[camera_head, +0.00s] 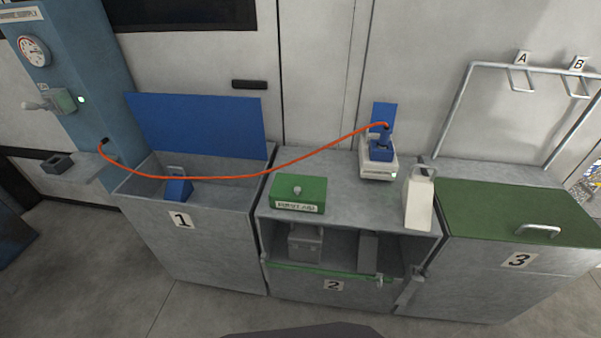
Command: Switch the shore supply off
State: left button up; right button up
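The shore supply is a blue column (85,60) at the left edge, with a partly cut-off label at its top. A round gauge (33,51) sits high on it. Below is a grey-green switch box (64,101) with a pale lever handle (36,106) that sticks out to the left. An orange cable (215,178) runs from the column's lower part to a white and blue device (378,168) on the middle cabinet. Neither of my grippers is in view.
Bin 1 (200,240) stands open with its blue lid (197,125) raised and a blue item inside. Cabinet 2 has an open front, with a green box (299,194) and a white bottle (419,198) on top. Bin 3 has a closed green lid (500,212). The floor in front is clear.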

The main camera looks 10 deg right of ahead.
aim_at(26, 106)
jog(key=u, duration=1.4)
